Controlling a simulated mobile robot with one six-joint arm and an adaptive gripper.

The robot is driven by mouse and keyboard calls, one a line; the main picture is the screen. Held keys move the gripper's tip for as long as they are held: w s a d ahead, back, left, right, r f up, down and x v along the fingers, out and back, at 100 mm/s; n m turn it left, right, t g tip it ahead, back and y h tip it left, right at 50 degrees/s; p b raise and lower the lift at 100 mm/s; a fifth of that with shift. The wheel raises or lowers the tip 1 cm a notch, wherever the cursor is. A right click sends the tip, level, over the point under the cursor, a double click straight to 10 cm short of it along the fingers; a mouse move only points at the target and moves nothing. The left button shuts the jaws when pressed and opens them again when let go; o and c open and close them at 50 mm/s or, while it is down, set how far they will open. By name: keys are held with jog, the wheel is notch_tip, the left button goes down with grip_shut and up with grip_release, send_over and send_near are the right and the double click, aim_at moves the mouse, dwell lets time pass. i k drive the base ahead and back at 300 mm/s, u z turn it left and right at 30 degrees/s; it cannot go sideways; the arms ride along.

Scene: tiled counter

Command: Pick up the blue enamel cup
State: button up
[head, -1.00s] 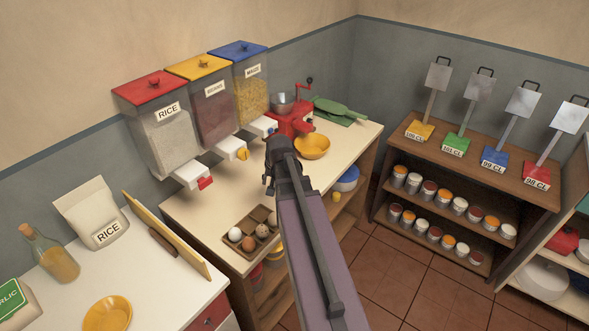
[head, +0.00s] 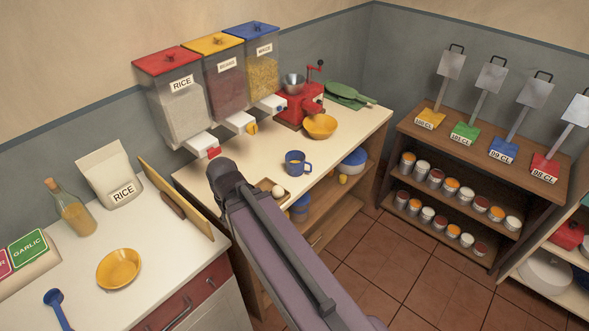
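The blue enamel cup (head: 294,165) stands upright on the pale counter below the dispensers, with its handle toward the right. Nothing covers it in the head view. My gripper (head: 221,177) is left of the cup in the picture, apart from it, over the counter's left part. I see it from behind at the end of my arm. Its fingertips are hidden, so I cannot tell whether it is open or shut.
The egg tray (head: 266,186) is partly hidden by my arm, close to the cup. Rice, beans and maize dispensers (head: 222,88) overhang the counter's back. A red grinder (head: 299,110) and yellow bowl (head: 320,127) stand behind the cup. An upright board (head: 178,200) stands left of my gripper.

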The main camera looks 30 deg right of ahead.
aim_at(296, 160)
jog(key=z, duration=0.3)
jog(key=k, duration=1)
jog(key=z, duration=0.65)
jog(key=k, duration=0.4)
jog(key=z, duration=0.15)
jog(key=i, duration=1.05)
jog(key=u, duration=0.4)
